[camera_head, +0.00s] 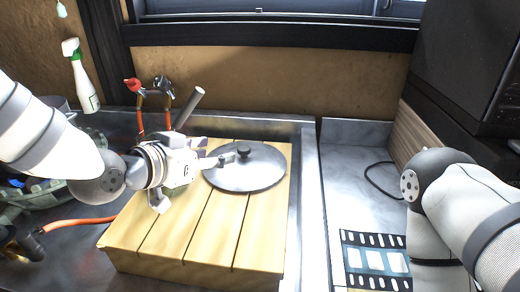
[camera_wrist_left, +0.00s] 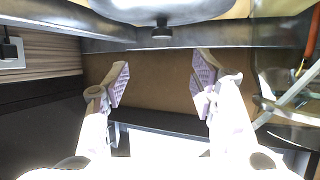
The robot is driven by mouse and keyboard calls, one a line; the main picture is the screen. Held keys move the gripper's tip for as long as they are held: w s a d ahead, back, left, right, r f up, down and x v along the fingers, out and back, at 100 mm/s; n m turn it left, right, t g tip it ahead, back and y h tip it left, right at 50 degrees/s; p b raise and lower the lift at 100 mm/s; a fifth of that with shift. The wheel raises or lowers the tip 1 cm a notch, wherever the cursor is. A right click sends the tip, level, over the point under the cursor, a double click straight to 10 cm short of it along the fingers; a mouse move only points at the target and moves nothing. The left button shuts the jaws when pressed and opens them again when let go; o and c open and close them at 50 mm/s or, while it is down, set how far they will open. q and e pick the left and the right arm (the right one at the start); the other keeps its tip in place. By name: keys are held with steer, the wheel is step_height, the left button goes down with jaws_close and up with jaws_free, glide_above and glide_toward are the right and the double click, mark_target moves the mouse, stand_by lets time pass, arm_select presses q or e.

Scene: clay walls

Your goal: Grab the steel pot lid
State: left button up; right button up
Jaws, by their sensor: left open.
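The steel pot lid (camera_head: 255,173) is a round grey disc with a dark knob (camera_head: 244,149), lying on a slatted wooden board (camera_head: 212,225). My left gripper (camera_head: 214,155) is at the lid's left side, its fingers pointing toward the knob; contact is unclear. In the left wrist view, the lid (camera_wrist_left: 205,8) is at the top edge with its knob (camera_wrist_left: 162,31) hanging down in the picture. There the left gripper (camera_wrist_left: 160,78) has its purple-padded fingers wide apart with nothing between them. My right gripper is out of view.
A spray bottle (camera_head: 80,78) stands at the back left.

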mark_target(240, 151)
arm_select(q)
steer(key=x, duration=0.3)
steer(key=b+x, duration=0.1)
steer(key=x, duration=0.3)
steer(key=b+x, duration=0.1)
steer(key=x, duration=0.3)
steer(key=shift+s+a+f, duration=0.1)
steer(key=shift+a+f, duration=0.15)
steer(key=shift+f, duration=0.1)
steer(key=shift+w+d, duration=0.15)
steer(key=shift+w, duration=0.05)
steer(key=shift+r, duration=0.2)
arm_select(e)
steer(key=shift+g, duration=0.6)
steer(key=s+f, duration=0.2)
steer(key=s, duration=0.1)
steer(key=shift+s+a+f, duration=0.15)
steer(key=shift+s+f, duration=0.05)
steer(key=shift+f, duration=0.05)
arm_select(q)
jaws_close()
